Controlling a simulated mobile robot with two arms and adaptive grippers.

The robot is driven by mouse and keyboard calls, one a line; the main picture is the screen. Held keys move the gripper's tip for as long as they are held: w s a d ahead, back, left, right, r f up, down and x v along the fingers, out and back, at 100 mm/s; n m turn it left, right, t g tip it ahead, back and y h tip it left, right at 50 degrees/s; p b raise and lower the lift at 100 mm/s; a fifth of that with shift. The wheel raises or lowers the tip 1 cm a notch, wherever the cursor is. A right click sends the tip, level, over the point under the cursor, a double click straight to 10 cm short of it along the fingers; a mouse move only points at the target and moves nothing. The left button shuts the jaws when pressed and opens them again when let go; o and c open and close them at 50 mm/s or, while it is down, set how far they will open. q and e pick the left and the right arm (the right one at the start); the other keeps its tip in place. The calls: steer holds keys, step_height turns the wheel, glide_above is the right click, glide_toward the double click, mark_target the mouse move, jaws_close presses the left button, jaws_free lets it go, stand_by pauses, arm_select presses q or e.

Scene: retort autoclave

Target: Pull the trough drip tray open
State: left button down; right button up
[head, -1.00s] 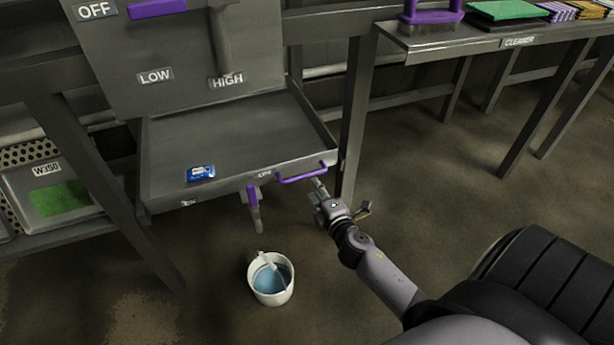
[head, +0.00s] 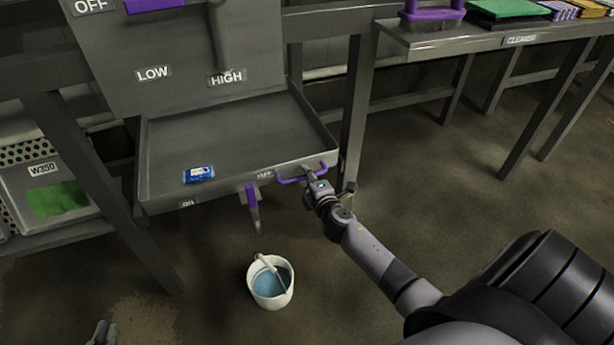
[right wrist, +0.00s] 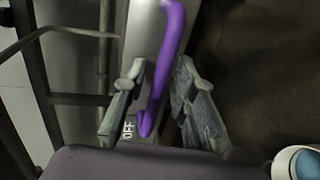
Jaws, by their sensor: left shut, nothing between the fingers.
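The grey trough drip tray (head: 225,142) sits below the LOW/HIGH panel, with a purple bar handle (head: 306,175) at the right of its front wall. My right gripper (head: 311,173) is at this handle. In the right wrist view, the purple handle (right wrist: 165,65) runs between the fingers of my right gripper (right wrist: 150,95), which are open with gaps on both sides. My left gripper (head: 103,333) is shut and empty, low at the left edge of the head view, far from the tray; only its tip shows.
A blue tin (head: 198,174) lies in the tray. A purple lever (head: 252,200) hangs from the tray's front, left of the handle. A white bucket with blue liquid (head: 270,284) stands on the floor below. A crate marked W350 (head: 42,190) is at the left, a bench (head: 470,38) at the right.

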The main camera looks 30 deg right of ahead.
jaws_close()
stand_by(0.6)
